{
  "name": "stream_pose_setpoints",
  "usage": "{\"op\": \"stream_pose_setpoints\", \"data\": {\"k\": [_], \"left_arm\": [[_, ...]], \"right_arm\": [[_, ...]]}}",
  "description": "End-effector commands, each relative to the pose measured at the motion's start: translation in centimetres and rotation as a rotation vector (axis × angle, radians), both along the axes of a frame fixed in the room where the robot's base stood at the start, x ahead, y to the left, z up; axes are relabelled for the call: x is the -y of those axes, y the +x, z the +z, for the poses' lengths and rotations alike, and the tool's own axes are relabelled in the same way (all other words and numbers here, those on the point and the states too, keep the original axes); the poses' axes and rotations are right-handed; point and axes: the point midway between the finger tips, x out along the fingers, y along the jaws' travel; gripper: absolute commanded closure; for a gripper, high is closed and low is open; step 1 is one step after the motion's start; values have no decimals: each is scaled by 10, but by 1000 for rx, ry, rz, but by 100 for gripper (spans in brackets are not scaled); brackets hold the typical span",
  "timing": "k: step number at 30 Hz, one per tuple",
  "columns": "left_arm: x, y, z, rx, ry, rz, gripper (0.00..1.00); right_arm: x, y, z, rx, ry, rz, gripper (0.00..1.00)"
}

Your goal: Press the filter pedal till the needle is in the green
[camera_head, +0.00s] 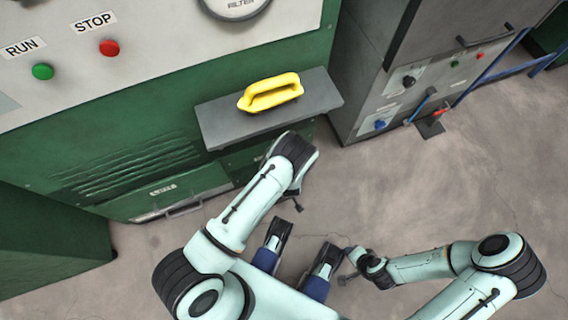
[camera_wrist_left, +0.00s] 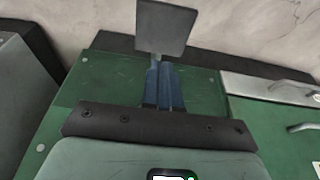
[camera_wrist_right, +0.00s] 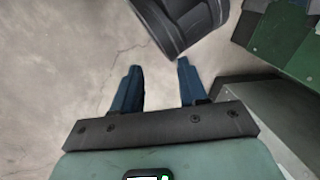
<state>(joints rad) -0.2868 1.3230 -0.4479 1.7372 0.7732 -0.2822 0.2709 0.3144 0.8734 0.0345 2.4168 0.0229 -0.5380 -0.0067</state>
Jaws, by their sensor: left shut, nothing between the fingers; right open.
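The filter gauge (camera_head: 237,9) is cut off by the top edge of the head view. Only its lower rim and lettering show; needle and green zone are out of sight. In the left wrist view a square grey plate on a stem, seemingly the pedal (camera_wrist_left: 166,27), stands just beyond my left gripper (camera_wrist_left: 161,66). The left fingers are shut and empty; I cannot tell whether they touch it. The pedal does not show in the head view, where shelf and left arm cover that area. My right gripper (camera_wrist_right: 159,64) is open and empty over the floor.
A grey shelf (camera_head: 222,122) with a yellow handle (camera_head: 270,93) juts from the green machine above my left forearm. The green RUN button (camera_head: 42,71) and red STOP button (camera_head: 109,47) are on its panel. A grey cabinet (camera_head: 365,70) stands right.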

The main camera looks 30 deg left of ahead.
Motion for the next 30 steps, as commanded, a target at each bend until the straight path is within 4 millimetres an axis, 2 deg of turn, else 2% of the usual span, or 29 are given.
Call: {"op": "stream_pose_setpoints", "data": {"k": [1, 6, 13, 18, 30], "left_arm": [[-3, 1, -16, -3, 1, 1, 100], [-12, 8, -53, -3, 1, 1, 100], [-14, 11, -90, -3, 0, -1, 100], [-14, 11, -101, -2, 0, -2, 100], [-14, 12, -103, -1, -1, -1, 100]], "right_arm": [[3, 6, -8, 15, -8, -7, 57], [14, 27, -22, 68, -35, -29, 57], [24, 45, -36, 114, -60, -49, 57], [25, 30, -45, 69, -57, -48, 57], [26, 28, -47, 59, -57, -48, 57]]}}
